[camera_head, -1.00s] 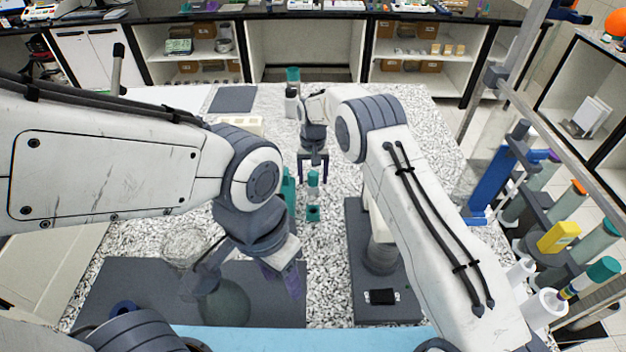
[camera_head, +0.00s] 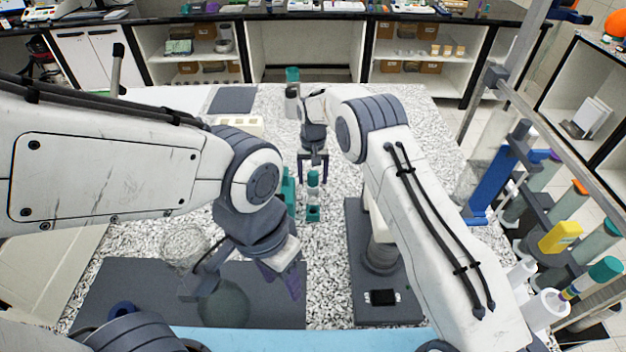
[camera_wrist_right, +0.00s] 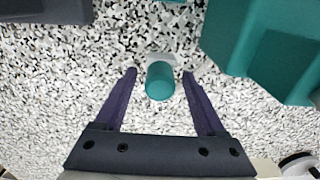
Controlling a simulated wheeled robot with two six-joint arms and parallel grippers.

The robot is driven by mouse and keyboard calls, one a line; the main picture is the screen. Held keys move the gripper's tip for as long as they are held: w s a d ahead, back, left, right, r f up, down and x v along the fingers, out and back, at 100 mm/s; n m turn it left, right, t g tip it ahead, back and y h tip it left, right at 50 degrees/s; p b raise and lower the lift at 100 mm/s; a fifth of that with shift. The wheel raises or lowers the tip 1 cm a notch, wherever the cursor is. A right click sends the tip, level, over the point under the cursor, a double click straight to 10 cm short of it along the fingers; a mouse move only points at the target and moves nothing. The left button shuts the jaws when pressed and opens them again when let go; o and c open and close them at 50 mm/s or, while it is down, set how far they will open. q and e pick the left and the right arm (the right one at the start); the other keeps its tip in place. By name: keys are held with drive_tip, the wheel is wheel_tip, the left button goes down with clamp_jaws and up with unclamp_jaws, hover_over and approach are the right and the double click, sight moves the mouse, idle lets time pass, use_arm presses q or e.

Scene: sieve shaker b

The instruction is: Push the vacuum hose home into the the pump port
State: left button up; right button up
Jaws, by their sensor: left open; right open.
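A small teal cylinder (camera_wrist_right: 160,82) with a pale collar sits between the spread fingers of my right gripper (camera_wrist_right: 160,75) in the right wrist view; gaps show on both sides. In the head view my right gripper (camera_head: 313,168) is open, pointing down behind a pale, teal-topped piece (camera_head: 313,180). A teal piece (camera_head: 313,213) stands just nearer on the bench. I cannot tell which of these is the hose end or the pump port. My left gripper (camera_head: 280,280) is open and empty above the dark mat, apart from these pieces.
A larger teal block (camera_wrist_right: 262,50) stands close to the right gripper. A dark-based machine (camera_head: 388,310) stands at right, partly behind my right arm. A round greenish dish (camera_head: 222,305) lies on the dark mat (camera_head: 120,285). A rack with a blue piece (camera_head: 490,185) is at far right.

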sight(313, 173)
clamp_jaws()
drive_tip(key=shift+r, duration=0.15)
drive_tip(key=shift+r+p, duration=1.65)
drive_tip(key=shift+r, duration=1.2)
drive_tip(key=shift+r, duration=0.15)
drive_tip(key=shift+r+p, duration=0.95)
drive_tip(key=shift+r, duration=0.45)
